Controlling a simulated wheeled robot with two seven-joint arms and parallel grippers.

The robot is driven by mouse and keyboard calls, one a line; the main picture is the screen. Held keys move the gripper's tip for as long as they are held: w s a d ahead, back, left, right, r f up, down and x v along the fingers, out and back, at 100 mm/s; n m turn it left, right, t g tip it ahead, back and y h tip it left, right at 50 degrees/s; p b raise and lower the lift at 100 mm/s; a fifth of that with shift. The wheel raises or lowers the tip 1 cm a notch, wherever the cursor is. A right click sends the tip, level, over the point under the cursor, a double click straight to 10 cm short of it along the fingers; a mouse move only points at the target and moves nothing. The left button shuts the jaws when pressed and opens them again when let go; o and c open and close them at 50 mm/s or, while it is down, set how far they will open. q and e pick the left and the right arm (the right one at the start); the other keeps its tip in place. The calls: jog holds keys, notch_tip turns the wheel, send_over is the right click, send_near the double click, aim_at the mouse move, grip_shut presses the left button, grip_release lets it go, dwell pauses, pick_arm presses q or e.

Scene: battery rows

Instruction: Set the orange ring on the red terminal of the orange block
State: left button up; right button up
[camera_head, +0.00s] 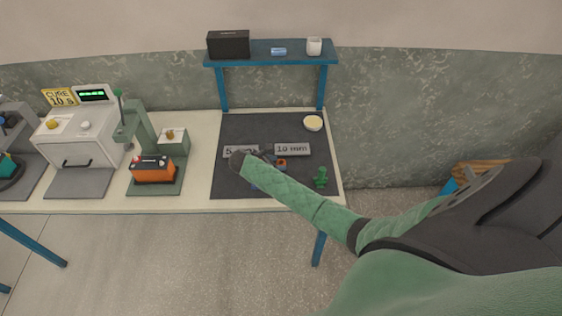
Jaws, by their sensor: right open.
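The orange block (153,174) sits on the base of a green press at the left, with a dark top. Its terminals are too small to tell apart clearly, though a little red shows on top. A small orange piece with a dark centre (281,163), which looks like the orange ring, is on the dark mat just beyond my right arm. My right gripper (238,160) is over the mat, left of that piece and well right of the block. It is open, and nothing shows held in it. My arm partly covers a blue item there. My left gripper is out of view.
The green press (141,125) rises beside the block. A white oven-like box (80,138) stands farther left. The dark mat (230,130) bears label plates such as "10 mm" (292,149), a green figure (321,177) and a bowl (313,123). A blue shelf (262,50) stands behind.

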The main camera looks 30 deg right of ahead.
jog(key=c, duration=0.8)
